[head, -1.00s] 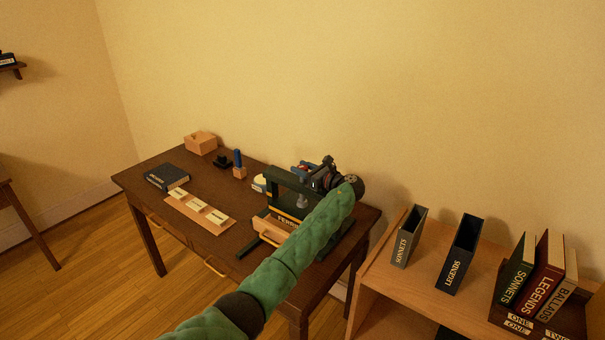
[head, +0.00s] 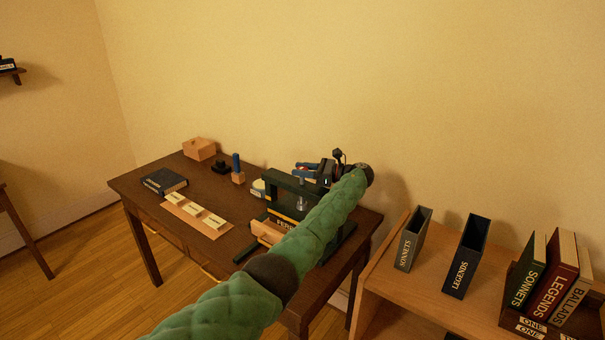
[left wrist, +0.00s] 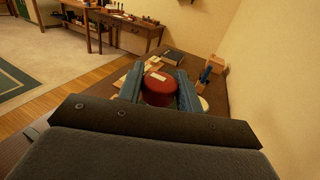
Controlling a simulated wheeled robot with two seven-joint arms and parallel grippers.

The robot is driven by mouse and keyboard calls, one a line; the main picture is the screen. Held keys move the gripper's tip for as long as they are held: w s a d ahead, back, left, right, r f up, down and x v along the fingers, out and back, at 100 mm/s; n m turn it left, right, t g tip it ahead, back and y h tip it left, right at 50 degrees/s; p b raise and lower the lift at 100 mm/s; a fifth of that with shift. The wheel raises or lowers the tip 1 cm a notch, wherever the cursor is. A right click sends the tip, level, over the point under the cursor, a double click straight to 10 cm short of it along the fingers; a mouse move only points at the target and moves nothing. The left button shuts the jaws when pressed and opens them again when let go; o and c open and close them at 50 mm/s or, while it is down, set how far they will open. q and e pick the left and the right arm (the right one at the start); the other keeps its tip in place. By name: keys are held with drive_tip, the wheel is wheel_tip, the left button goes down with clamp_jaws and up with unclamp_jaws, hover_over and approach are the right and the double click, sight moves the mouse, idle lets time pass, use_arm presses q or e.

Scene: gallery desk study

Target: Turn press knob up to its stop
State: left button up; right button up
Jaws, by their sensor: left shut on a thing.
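The press (head: 268,208) is a dark green frame on the brown desk, with a steel screw (head: 301,203) hanging under its top beam. Its red knob (left wrist: 160,88), with a pale mark on top, shows clearly in the left wrist view. My left gripper (head: 306,171) is above the press top, and its blue fingers (left wrist: 186,92) are shut on the knob, one on either side. In the head view the fingers hide most of the knob. My right gripper is in neither view.
On the desk (head: 147,211) are a dark book (head: 164,181), a board with pale labels (head: 197,216), a wooden box (head: 199,149) and a blue-handled stamp (head: 237,168). A shelf (head: 393,290) with book boxes stands close at the right. The wall is behind the desk.

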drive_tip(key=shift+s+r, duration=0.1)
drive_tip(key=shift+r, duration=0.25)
use_arm(q)
drive_tip(key=o, duration=1)
drive_tip(key=shift+a+f, duration=0.1)
drive_tip(key=shift+c, duration=0.2)
